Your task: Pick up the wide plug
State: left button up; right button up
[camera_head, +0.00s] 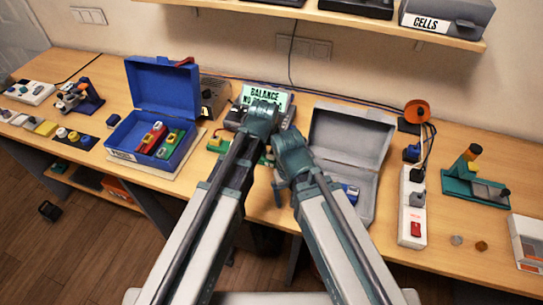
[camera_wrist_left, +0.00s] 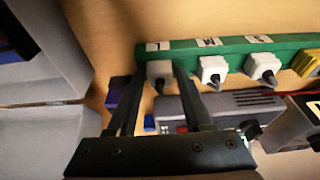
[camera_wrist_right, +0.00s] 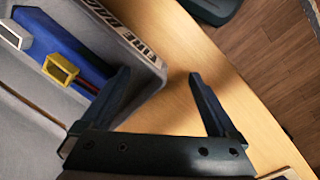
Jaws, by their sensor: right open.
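A green strip (camera_wrist_left: 230,48) in the left wrist view holds a row of plugs. More white plugs (camera_wrist_left: 212,69) and a yellow one (camera_wrist_left: 307,63) sit farther right. I cannot tell which is the wide plug. In the head view my left gripper (camera_head: 265,108) hides much of this strip. My right gripper (camera_wrist_right: 160,76) is open and empty beside the grey case (camera_wrist_right: 80,35), over bare table.
In the grey case lies a blue part with a yellow-rimmed end (camera_wrist_right: 61,69). A blue box (camera_head: 165,85) with colored parts stands left. A white power strip (camera_head: 412,205) and a green stand (camera_head: 475,188) are right. A shelf (camera_head: 350,18) hangs above the back.

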aim_at(271, 153)
pick_arm(q)
grip_shut()
jog(key=shift+r, duration=0.1)
pick_arm(e)
jog(key=shift+r, duration=0.1)
pick_arm(q)
notch_tip(271, 153, up, 10)
jog(key=p, duration=1)
pick_arm(e)
notch_tip(271, 153, up, 10)
